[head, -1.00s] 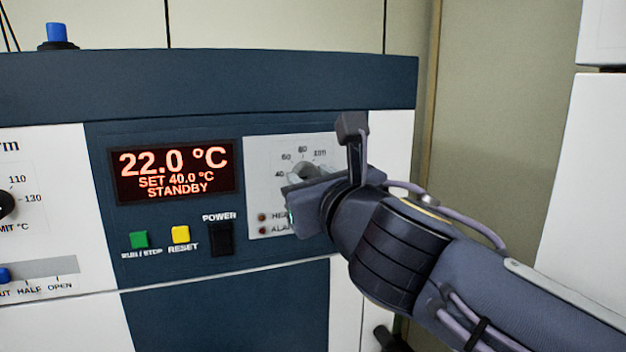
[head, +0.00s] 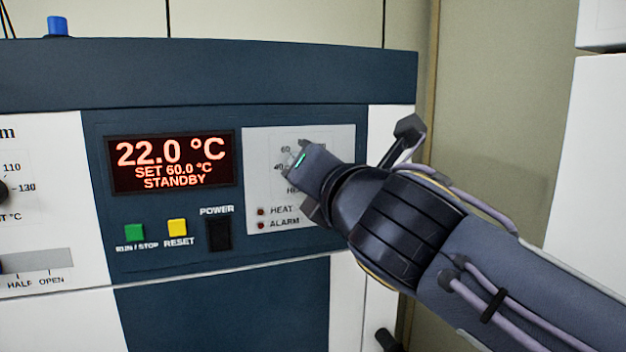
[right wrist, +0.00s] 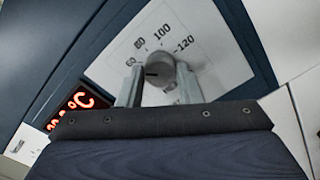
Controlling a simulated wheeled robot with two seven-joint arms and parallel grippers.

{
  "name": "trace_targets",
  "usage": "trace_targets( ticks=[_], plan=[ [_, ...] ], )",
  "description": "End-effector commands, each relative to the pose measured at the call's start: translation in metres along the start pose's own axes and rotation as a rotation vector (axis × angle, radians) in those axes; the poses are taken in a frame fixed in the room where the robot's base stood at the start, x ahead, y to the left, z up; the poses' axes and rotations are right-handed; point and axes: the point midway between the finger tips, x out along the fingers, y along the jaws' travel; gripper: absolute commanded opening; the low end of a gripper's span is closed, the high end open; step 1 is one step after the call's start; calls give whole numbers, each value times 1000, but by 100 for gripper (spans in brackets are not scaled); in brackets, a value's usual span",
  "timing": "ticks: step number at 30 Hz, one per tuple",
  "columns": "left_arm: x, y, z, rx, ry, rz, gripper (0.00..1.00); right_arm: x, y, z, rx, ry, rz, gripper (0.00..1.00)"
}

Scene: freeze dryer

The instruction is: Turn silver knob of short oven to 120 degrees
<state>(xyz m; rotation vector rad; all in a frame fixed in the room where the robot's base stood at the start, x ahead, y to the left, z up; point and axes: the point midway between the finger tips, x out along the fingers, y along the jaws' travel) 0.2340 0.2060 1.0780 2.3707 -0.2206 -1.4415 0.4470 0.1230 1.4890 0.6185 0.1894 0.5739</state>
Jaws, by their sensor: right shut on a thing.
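The silver knob (right wrist: 158,73) sits on a white dial plate (right wrist: 205,65) in the right wrist view. Its dark pointer mark faces left, toward the 60 label. My right gripper (right wrist: 160,88) is shut on the knob, one finger on each side. In the head view my right gripper (head: 297,160) covers most of the knob and part of the dial plate (head: 335,140). The display (head: 171,163) reads 22.0 °C, SET 60.0 °C, STANDBY. My left gripper is not in view.
Below the display are a green run/stop button (head: 134,232), a yellow reset button (head: 177,227) and a black power switch (head: 219,234). HEAT and ALARM lamps sit below the dial. Another dial (head: 3,191) is at the left edge. A white cabinet (head: 590,160) stands at the right.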

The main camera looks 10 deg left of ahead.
Motion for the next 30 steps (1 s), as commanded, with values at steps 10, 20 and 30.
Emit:
trace_targets(
  ticks=[10, 20, 30],
  plan=[
    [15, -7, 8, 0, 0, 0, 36, 0, -2, -2, 331, -1, 0, 9],
    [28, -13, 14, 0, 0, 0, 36, 0, -2, -2, 645, -1, 0, 9],
    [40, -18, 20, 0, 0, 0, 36, 0, -2, -2, 968, 0, 0, 9]
  ],
)
